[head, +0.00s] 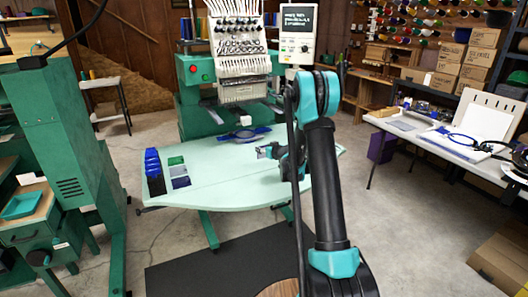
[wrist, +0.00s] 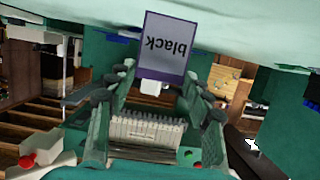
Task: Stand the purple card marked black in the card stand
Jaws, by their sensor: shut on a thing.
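The purple-edged card (wrist: 165,45) shows a grey face with the word "black", upside down in the wrist view. A small white piece (wrist: 151,87) shows at its lower edge, between my fingertips. My gripper (wrist: 158,84) is shut on the card and holds it out beyond the fingers. In the head view my gripper (head: 270,152) is over the right-middle part of the pale green table, partly hidden by my arm. A dark blue stepped rack (head: 153,164) at the table's left side may be the card stand; I cannot tell for sure.
Green, grey and dark flat cards (head: 178,170) lie beside the rack. A blue hooped piece (head: 243,135) lies at the back of the table (head: 225,178), under the embroidery machine (head: 240,50). The table's middle is clear. A white side table (head: 440,135) stands right.

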